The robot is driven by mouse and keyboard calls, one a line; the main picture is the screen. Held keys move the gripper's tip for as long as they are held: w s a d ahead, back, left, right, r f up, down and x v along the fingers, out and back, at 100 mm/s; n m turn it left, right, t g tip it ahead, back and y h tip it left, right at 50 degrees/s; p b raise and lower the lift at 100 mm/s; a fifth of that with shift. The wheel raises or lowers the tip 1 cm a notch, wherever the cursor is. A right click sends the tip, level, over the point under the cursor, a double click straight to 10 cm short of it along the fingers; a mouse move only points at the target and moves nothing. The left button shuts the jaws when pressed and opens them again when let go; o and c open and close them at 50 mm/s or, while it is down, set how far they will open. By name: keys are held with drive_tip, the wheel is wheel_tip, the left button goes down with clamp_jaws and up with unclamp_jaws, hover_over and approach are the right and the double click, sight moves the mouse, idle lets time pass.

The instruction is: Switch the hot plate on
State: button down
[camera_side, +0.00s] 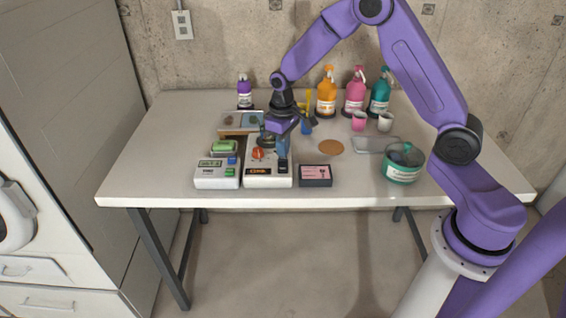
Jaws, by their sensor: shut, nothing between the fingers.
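A white box-shaped device (256,183) with an orange-red round part on top and a dark label on its front stands near the table's front edge. It looks like the hot plate, but its switch is too small to make out clearly. My gripper (283,158) is shut and empty, pointing down over the right side of this device. I cannot tell whether the fingertips touch it. The gripper and wrist hide part of the device's top and what lies behind it.
Left of it stands another white device (214,183) with a display and colored buttons, with a green item (223,148) behind. A dark box (315,176) is close on the right. Farther right are a cork disc (331,146) and a teal bowl (403,164). Bottles (326,95) line the back.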

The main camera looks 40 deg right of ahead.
drive_tip(key=shift+f, duration=0.8)
idle(0.4)
drive_tip(key=shift+r, duration=3.55)
drive_tip(key=s+a+r+n, duration=0.2)
drive_tip(key=s+a+r, duration=0.15)
drive_tip(key=s, duration=0.45)
drive_tip(key=s+a+r+n, duration=0.3)
drive_tip(key=s+a, duration=0.1)
drive_tip(key=s, duration=0.4)
drive_tip(key=s+d+n, duration=0.2)
drive_tip(key=s, duration=0.6)
drive_tip(key=s+d+r+n, duration=0.1)
drive_tip(key=s+n, duration=0.1)
drive_tip(key=s, duration=0.7)
drive_tip(key=shift+s+d+r+n, duration=0.2)
drive_tip(key=shift+d+n, duration=0.1)
drive_tip(key=shift+d, duration=0.1)
